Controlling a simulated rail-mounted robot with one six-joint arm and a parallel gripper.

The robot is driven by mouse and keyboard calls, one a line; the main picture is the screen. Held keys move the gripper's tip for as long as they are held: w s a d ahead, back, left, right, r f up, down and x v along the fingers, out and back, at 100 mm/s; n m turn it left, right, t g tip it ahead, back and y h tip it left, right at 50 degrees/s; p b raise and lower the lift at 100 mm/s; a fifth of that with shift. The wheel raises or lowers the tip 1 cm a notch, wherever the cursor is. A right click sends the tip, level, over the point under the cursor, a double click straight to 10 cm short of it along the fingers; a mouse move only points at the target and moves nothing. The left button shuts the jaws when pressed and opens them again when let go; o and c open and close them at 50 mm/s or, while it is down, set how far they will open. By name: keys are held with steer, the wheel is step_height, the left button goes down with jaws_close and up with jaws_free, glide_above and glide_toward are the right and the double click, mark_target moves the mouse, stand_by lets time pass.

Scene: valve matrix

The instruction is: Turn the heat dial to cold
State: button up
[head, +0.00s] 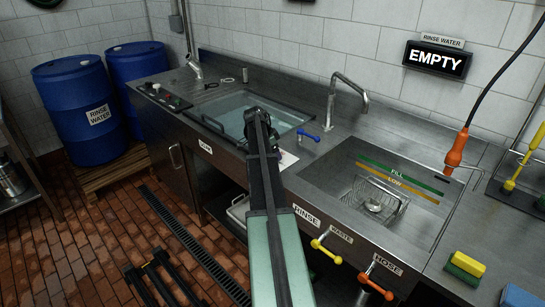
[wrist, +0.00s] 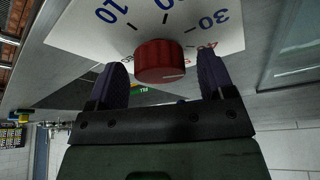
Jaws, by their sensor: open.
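In the wrist view a red round dial (wrist: 160,62) stands on a white plate (wrist: 85,28) with blue numbers, among them 10 and 30, and partly hidden red and dark lettering beside the dial. A pale line shows on the dial's near face; I cannot tell which mark it points to. My gripper (wrist: 162,78) is open, with one dark finger on each side of the dial and gaps visible between. In the head view my arm hides the dial; a corner of a white plate (head: 288,159) shows beside my gripper (head: 258,113).
A tap (head: 345,90) and a blue-handled valve (head: 308,135) stand to the right, near a sink with a wire basket (head: 375,198). Yellow (head: 325,250) and orange (head: 375,280) valve handles sit on the front.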

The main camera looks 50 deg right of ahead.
steer(key=shift+c, duration=0.3)
steer(key=c, duration=0.9)
steer(key=shift+o, duration=0.2)
steer(key=shift+n, duration=0.3)
steer(key=n+t, duration=0.1)
steer(key=n, duration=0.1)
steer(key=n+t, duration=0.1)
steer(key=n, duration=0.1)
steer(key=shift+s+a+h, duration=0.1)
steer(key=shift+h, duration=0.3)
steer(key=n+t, duration=0.1)
steer(key=n, duration=0.2)
steer(key=n+t, duration=0.1)
steer(key=n, duration=0.1)
steer(key=shift+n, duration=0.4)
steer(key=n+t, duration=0.1)
steer(key=n, duration=0.1)
steer(key=n+t+y, duration=0.1)
steer(key=n, duration=0.2)
steer(key=shift+s, duration=0.1)
steer(key=n+y, duration=0.1)
steer(key=n, duration=0.2)
steer(key=n+y, duration=0.1)
steer(key=n, duration=0.2)
steer(key=shift+d+t, duration=0.2)
steer(key=shift+t, duration=0.2)
